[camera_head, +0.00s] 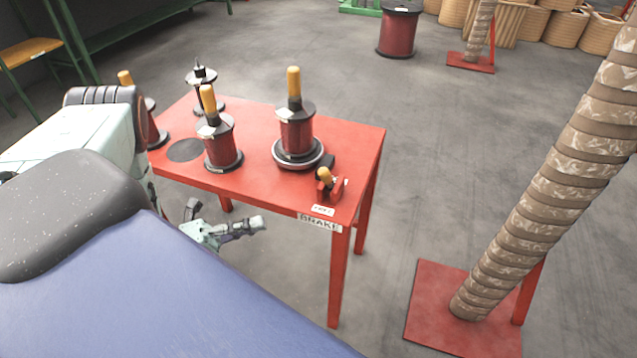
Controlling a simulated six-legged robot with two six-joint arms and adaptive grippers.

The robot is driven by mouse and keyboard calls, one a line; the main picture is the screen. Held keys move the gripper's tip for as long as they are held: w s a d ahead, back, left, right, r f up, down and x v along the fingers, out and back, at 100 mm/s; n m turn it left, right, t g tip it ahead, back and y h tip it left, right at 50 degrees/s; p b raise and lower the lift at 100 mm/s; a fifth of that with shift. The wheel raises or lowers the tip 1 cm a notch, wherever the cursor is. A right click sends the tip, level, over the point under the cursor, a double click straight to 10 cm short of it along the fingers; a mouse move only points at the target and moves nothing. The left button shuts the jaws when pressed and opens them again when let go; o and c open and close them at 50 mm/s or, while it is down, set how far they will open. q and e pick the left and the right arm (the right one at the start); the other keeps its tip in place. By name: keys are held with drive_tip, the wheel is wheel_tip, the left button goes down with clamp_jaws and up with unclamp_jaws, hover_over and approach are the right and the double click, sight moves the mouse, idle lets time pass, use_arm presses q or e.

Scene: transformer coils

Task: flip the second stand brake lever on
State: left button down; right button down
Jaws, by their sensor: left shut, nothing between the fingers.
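The brake lever (325,176) has a yellow knob and sits on a small red and black bracket at the right front corner of the red table (362,141). A label reading "BRAKE" (320,222) is on the table's front edge below it. My left gripper (262,223) is shut and empty. It shows in front of the table, lower than the tabletop and left of the lever, apart from it. My right gripper is not in view.
Several dark red spools (296,135) with yellow handles stand on the table. A tall wrapped brown coil (540,190) on a red base (440,310) stands at the right. Grey floor between table and coil is clear.

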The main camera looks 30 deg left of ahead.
use_arm(q)
drive_tip(key=r+m, duration=0.1)
drive_tip(key=s+m+h, duration=0.1)
drive_tip(key=m, duration=0.1)
drive_tip(key=shift+d+r, duration=0.1)
drive_tip(key=shift+r, duration=0.3)
drive_tip(key=shift+d, duration=0.1)
drive_tip(key=b, duration=0.2)
approach(327, 180)
drive_tip(key=shift+f+x, duration=0.2)
drive_tip(key=shift+x, duration=1.25)
drive_tip(key=shift+f+x, duration=0.25)
drive_tip(key=shift+x, duration=1.15)
drive_tip(key=shift+d, duration=0.1)
drive_tip(key=shift+w+r+n+y+p, duration=0.1)
drive_tip(key=shift+r+n+y+p, duration=0.2)
drive_tip(key=shift+n+p, duration=0.5)
